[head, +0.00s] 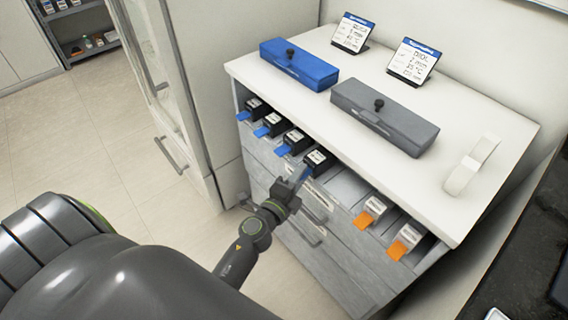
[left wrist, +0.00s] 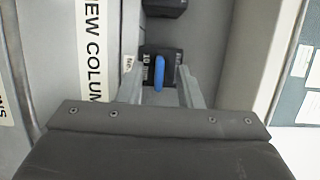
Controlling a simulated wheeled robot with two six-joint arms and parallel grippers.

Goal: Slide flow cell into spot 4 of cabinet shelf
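The cabinet shelf (head: 345,186) is a row of open slots under the white top. A black flow cell (head: 320,157) with a blue tab sits in the fourth slot from the left. My left gripper (head: 298,178) is in front of it. In the left wrist view the flow cell (left wrist: 149,75) is straight ahead, and its blue tab (left wrist: 158,73) stands between the two spread fingers of my gripper (left wrist: 160,88), with a gap on each side. How deep the cell sits is hard to tell. My right gripper is out of view.
More black cells with blue tabs (head: 293,140) fill the slots to the left. Two orange-tabbed cells (head: 370,212) sit to the right, past an empty slot. A blue box (head: 299,64), a grey box (head: 384,117) and two label stands stand on top. A glass door (head: 160,80) is at left.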

